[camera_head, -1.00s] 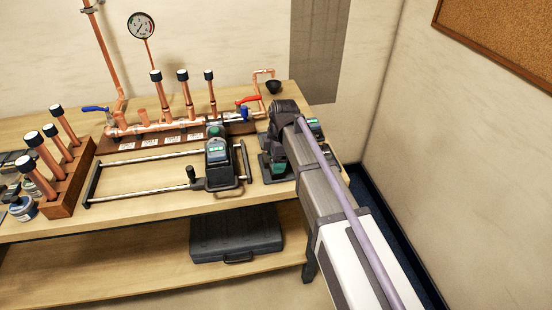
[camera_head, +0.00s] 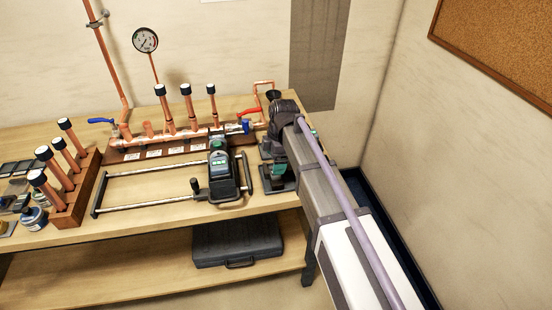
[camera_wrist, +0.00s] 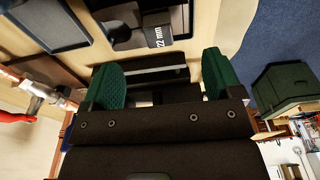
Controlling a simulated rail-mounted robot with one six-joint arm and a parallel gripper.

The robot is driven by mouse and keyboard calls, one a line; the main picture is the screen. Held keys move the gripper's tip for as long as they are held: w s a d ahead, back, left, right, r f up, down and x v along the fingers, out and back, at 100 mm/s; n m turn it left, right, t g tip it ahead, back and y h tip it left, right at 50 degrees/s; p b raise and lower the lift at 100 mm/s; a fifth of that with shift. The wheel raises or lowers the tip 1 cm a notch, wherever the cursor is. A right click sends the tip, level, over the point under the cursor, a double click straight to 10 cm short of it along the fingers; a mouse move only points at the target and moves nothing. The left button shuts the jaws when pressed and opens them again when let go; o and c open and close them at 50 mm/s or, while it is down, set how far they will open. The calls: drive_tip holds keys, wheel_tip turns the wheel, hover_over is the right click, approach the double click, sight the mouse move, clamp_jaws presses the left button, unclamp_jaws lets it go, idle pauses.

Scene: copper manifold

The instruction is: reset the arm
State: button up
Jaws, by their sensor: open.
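My arm reaches from the lower right to the right end of the wooden bench (camera_head: 120,240) in the head view. Its dark wrist (camera_head: 283,110) is beside the right end of the copper manifold (camera_head: 165,146). In the wrist view my gripper (camera_wrist: 162,82) is open, with its two green finger pads wide apart. I see nothing held between them. A black block labelled "22 mm" (camera_wrist: 148,36) lies beyond the fingers. In the head view the fingers are not clearly visible against the dark and green parts near the wrist.
A black frame tool with a display (camera_head: 221,172) lies in front of the manifold. A wooden rack (camera_head: 72,205) holds capped copper pipes at left. A black case (camera_head: 237,242) is on the lower shelf. A wall rises close behind the bench. The red valve handle (camera_wrist: 15,116) is near my gripper.

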drive_tip(key=shift+r+p, duration=1.05)
drive_tip(key=shift+r, duration=0.4)
drive_tip(key=shift+f, duration=0.1)
drive_tip(key=shift+m, duration=1)
drive_tip(key=s+d+m+h, duration=0.1)
drive_tip(key=s+d+m, duration=1.7)
drive_tip(key=s, duration=0.1)
drive_tip(key=shift+s+d+m, duration=0.2)
drive_tip(key=shift+d+m, duration=0.2)
